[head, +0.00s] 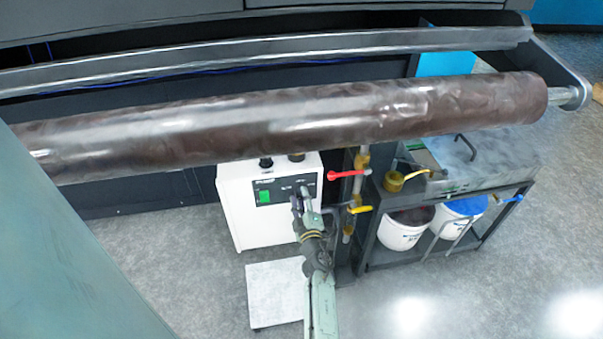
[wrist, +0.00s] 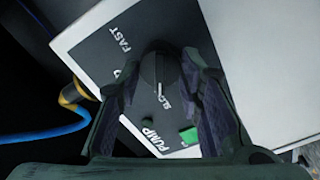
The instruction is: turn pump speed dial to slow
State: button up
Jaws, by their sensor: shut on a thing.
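The white pump box (head: 250,222) stands below the big dark roll, with a black control panel (head: 268,188) on its upper front. In the wrist view the panel reads FAST (wrist: 122,40), SLOW (wrist: 165,105), partly covered, and PUMP (wrist: 152,140). The dark speed dial (wrist: 160,68) sits between my fingers. Its white pointer line lies close to the SLOW label. My gripper (head: 299,193) is at the right part of the panel and is shut on the dial; it also shows in the wrist view (wrist: 160,82). In the head view it hides most of the dial.
A green switch (head: 264,197) is on the panel's left. Right of the box are pipes with a red valve handle (head: 348,175) and a yellow one (head: 360,209). A dark rack (head: 372,245) holds white buckets. The long roll (head: 290,120) hangs above.

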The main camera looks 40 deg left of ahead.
aim_at(302, 174)
dwell(0.3)
jog(key=o, duration=1.2)
jog(key=shift+c, duration=0.2)
jog(key=shift+r, duration=0.15)
jog(key=shift+r, duration=1.65)
jog(key=shift+w+d+r, duration=0.15)
jog(key=shift+r, duration=0.8)
jog(key=shift+w+d+r, duration=0.1)
jog(key=shift+d+r, duration=0.05)
jog(key=shift+r, duration=0.8)
jog(key=shift+s+a+r, duration=0.1)
jog(key=shift+r, duration=0.6)
jog(key=shift+s+a+r, duration=0.1)
jog(key=shift+r, duration=0.55)
